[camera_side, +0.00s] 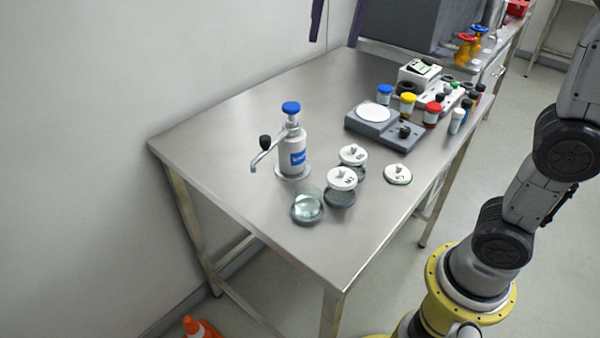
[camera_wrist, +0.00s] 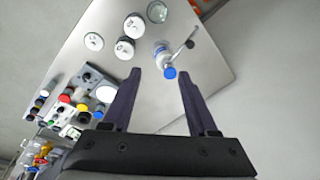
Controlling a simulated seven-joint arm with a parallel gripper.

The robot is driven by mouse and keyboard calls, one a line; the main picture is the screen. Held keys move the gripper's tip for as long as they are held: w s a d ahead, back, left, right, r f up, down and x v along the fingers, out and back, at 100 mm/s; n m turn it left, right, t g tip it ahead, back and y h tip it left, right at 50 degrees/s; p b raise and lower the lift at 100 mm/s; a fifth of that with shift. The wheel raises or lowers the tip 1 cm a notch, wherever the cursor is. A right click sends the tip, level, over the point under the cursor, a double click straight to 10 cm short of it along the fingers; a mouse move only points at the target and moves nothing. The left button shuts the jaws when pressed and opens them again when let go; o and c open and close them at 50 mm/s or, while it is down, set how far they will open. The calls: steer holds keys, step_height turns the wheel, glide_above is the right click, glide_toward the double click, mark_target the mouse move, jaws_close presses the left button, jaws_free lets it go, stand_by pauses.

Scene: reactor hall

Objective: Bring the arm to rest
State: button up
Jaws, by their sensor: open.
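My gripper (camera_wrist: 159,78) is open and empty in the wrist view, its two dark fingers spread wide apart. In the side view, only the ends of the fingers (camera_side: 337,28) show at the top edge, high above the table. The steel table (camera_side: 225,130) stands below. A grey dispenser bottle (camera_side: 291,152) with a blue cap and a side spout stands on it; in the wrist view the bottle (camera_wrist: 163,60) appears between the fingertips, well below them. The rest of my gripper is out of the side view.
Two lidded jars (camera_side: 341,181), a clear glass dish (camera_side: 307,207) and a loose white lid (camera_side: 398,174) are near the bottle. A scale (camera_side: 375,123) and several coloured-cap bottles (camera_side: 408,103) stand at right. The table's left part is clear. An orange cone (camera_side: 198,328) stands on the floor.

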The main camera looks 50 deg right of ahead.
steer(key=s+d+f+n+t, duration=0.1)
steer(key=s+d+f+n, duration=0.1)
steer(key=s+f, duration=0.45)
steer(key=s+d+f+n+t, duration=0.2)
steer(key=s+f+n, duration=0.15)
steer(key=s, duration=0.55)
step_height(320, 180, down, 8)
steer(key=n, duration=0.4)
steer(key=shift+s+d+t, duration=0.15)
steer(key=shift+s+t, duration=0.15)
steer(key=shift+s, duration=0.15)
